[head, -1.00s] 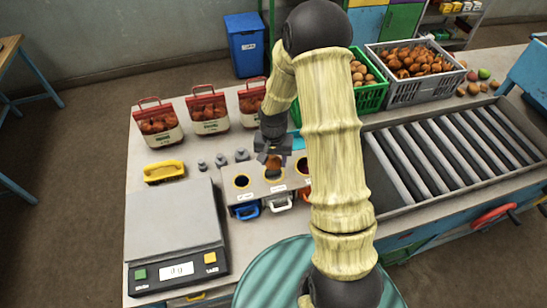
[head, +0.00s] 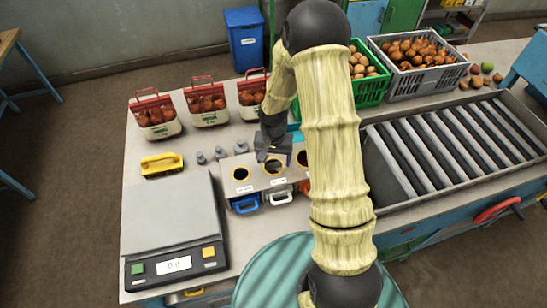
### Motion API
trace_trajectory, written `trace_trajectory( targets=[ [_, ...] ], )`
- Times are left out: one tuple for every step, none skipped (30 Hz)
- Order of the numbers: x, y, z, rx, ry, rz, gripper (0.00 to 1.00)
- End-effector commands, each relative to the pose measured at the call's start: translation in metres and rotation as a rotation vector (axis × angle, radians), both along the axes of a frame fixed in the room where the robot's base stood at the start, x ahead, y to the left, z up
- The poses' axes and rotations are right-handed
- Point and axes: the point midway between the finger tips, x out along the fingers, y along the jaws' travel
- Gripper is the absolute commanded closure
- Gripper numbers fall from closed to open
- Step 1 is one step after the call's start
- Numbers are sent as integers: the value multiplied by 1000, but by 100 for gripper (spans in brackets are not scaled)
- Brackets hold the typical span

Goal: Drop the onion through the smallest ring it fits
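My gripper (head: 273,154) is above the middle ring (head: 272,167) of the sizing board (head: 256,180). Its dark fingers look apart, and I see nothing between them. The board has a left ring (head: 241,174), the middle ring and a right ring (head: 302,158), which my arm partly covers. The openings look dark. The single onion does not show in the gripper or on the board. Below the board are a blue-handled bin (head: 245,204), a white-handled bin (head: 281,197) and a partly hidden red one.
Sacks of onions (head: 207,104) line the back. A green crate (head: 372,90), grey crate (head: 415,82) and roller conveyor (head: 445,145) are at right.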

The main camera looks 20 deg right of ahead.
Motion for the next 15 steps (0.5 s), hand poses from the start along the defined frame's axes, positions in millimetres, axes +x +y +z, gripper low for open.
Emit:
trace_trajectory(
  targets=[
    [0, 0, 0, 0, 0, 0, 26],
    [0, 0, 0, 0, 0, 0, 26],
    [0, 0, 0, 0, 0, 0, 26],
    [0, 0, 0, 0, 0, 0, 26],
    [0, 0, 0, 0, 0, 0, 26],
    [0, 0, 0, 0, 0, 0, 26],
    [0, 0, 0, 0, 0, 0, 26],
    [0, 0, 0, 0, 0, 0, 26],
    [0, 0, 1, 0, 0, 0, 26],
    [0, 0, 2, 0, -1, 0, 26],
    [0, 0, 3, 0, -1, 0, 26],
    [0, 0, 6, 0, -1, -1, 26],
    [0, 0, 8, 0, -1, -1, 26],
    [1, 0, 11, 0, -2, -2, 26],
    [1, -1, 15, 0, -3, -2, 26]
  ],
)
